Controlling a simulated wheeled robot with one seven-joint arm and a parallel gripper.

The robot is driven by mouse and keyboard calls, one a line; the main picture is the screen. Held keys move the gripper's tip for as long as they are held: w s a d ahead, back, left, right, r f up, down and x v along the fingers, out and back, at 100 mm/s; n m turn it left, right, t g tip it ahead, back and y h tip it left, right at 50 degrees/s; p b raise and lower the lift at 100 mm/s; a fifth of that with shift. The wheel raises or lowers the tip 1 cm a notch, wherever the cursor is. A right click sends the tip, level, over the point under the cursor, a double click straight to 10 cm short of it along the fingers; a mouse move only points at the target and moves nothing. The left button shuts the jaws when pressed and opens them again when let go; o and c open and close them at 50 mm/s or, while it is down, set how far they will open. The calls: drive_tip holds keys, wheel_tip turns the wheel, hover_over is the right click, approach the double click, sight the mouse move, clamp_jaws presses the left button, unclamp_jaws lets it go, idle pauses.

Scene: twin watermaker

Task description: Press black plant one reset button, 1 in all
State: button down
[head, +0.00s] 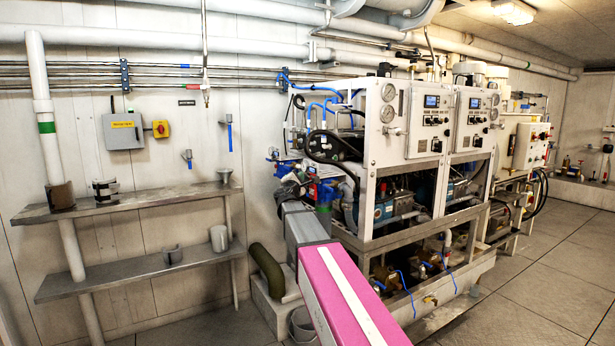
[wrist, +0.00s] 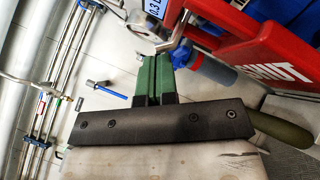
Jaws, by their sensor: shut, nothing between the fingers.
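The twin watermaker (head: 400,165) stands in the middle of the head view, with two white control panels. The left panel (head: 428,120) has a small blue display and rows of small dark controls; I cannot make out which is the black reset button. The right panel (head: 475,120) looks alike. My gripper (head: 287,188) is left of the machine's frame, below panel height and apart from the left panel. In the wrist view my gripper (wrist: 158,62) has its green fingers together, with nothing between them.
Metal shelves (head: 135,200) with cups line the left wall. Floor at right is clear.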

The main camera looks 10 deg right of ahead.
drive_tip(key=shift+w+d, duration=0.1)
drive_tip(key=shift+d, duration=0.2)
drive_tip(key=shift+w+d, duration=0.15)
drive_tip(key=shift+d, duration=0.3)
idle(0.8)
drive_tip(key=shift+a, duration=0.1)
drive_tip(key=shift+s+a, duration=0.3)
drive_tip(key=shift+a, duration=0.45)
drive_tip(key=shift+a, duration=0.1)
drive_tip(key=a, duration=0.1)
drive_tip(key=s+a, duration=0.1)
drive_tip(key=a, duration=0.2)
drive_tip(key=shift+s+a, duration=0.25)
drive_tip(key=shift+s, duration=0.05)
idle(0.7)
